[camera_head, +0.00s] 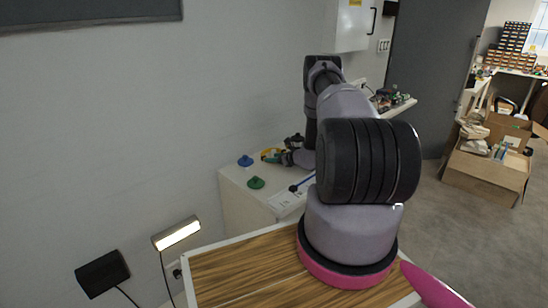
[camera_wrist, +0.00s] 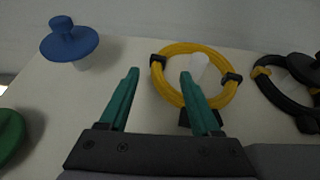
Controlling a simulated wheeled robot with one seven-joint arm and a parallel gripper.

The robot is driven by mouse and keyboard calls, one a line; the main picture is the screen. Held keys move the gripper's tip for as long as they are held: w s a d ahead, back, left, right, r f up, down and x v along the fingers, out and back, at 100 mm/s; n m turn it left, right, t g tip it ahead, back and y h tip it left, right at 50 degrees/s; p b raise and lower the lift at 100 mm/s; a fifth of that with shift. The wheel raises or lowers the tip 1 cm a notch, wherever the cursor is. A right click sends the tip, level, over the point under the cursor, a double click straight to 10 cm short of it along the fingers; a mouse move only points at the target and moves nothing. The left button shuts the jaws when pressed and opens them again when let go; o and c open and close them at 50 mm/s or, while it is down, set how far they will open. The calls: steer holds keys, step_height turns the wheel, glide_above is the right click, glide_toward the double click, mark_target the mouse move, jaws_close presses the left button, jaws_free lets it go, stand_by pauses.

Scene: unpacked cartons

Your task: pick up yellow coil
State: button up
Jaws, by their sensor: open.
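A yellow coil (camera_wrist: 161,84) with black clips lies on a white surface in the wrist view, around or against a small white rounded piece (camera_wrist: 198,65). My gripper (camera_wrist: 159,76) is open, with two green fingers. The right finger overlaps the coil's lower left part in the picture, and the left finger is left of the coil. Whether they touch cannot be told.
A blue knobbed disc (camera_wrist: 70,45) stands left of the coil, and a green one (camera_wrist: 8,135) at the left edge. A black coil (camera_wrist: 280,90) lies close on the right. The white cabinet top (camera_head: 235,176) has its edge towards me. A wall stands behind.

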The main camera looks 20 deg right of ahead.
steer(key=x, duration=0.4)
steer(key=shift+w+a+f, duration=0.15)
steer(key=shift+w+a, duration=0.05)
jaws_close()
